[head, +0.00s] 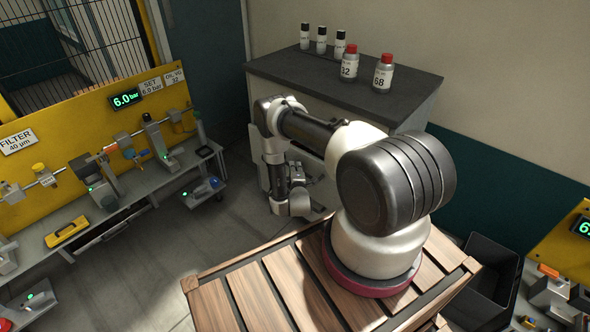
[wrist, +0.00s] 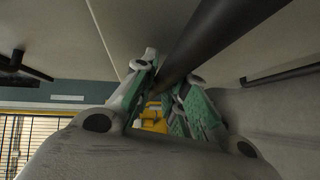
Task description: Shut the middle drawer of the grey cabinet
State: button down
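The grey cabinet (head: 300,67) with a dark top stands against the back wall in the head view. My arm crosses its front and hides most of the drawers; how far the middle drawer stands out cannot be told there. In the wrist view, pale panels fill the upper part, and a dark round handle bar (wrist: 215,45) slants from the upper right to my gripper (wrist: 165,90). The green-padded fingers are apart, on either side of the bar's far part. Whether they press on it is unclear.
Bottles (head: 383,72) and small vials (head: 321,40) stand on the cabinet top. A yellow-backed workbench (head: 100,130) is at the left, a slatted wooden pallet (head: 262,295) in front and a dark bin (head: 487,280) at the right. Floor is clear between bench and pallet.

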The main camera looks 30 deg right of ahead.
jog(key=d, duration=0.1)
jog(key=w+d, duration=0.1)
jog(key=d, duration=0.1)
jog(key=shift+w+d, duration=0.2)
jog(key=shift+d, duration=0.1)
jog(key=c, duration=1.7)
grip_release()
jog(key=v, duration=1.2)
jog(key=shift+s+d, duration=0.1)
jog(key=shift+d, duration=0.05)
